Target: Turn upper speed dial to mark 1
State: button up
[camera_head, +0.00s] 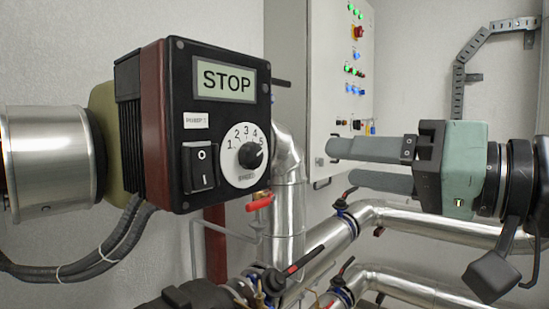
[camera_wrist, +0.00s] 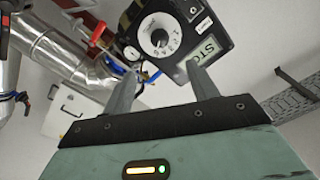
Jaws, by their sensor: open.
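The speed dial (camera_head: 250,155) is a black knob on a white round plate marked 1 to 5, on the front of a black and dark red control box (camera_head: 178,60). Its white pointer line aims toward the 5. The display (camera_head: 224,80) above reads STOP. In the wrist view the dial (camera_wrist: 160,38) shows upside down, beyond the fingertips. My gripper (camera_head: 340,163) is open and empty, to the right of the box and apart from it, with its fingers pointing left toward it. It also shows in the wrist view (camera_wrist: 163,70).
A black rocker switch (camera_head: 198,167) sits left of the dial. A cabinet (camera_head: 335,80) with lit lamps stands behind. Silver pipes (camera_head: 410,220) and red-handled valves (camera_head: 260,202) lie below. The space between gripper and box looks free.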

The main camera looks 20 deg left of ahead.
aim_at(257, 156)
jog(key=p+x, duration=0.3)
jog(key=x, duration=1.1)
jog(key=shift+a+p, duration=0.1)
jog(key=shift+p, duration=0.3)
jog(key=c, duration=1)
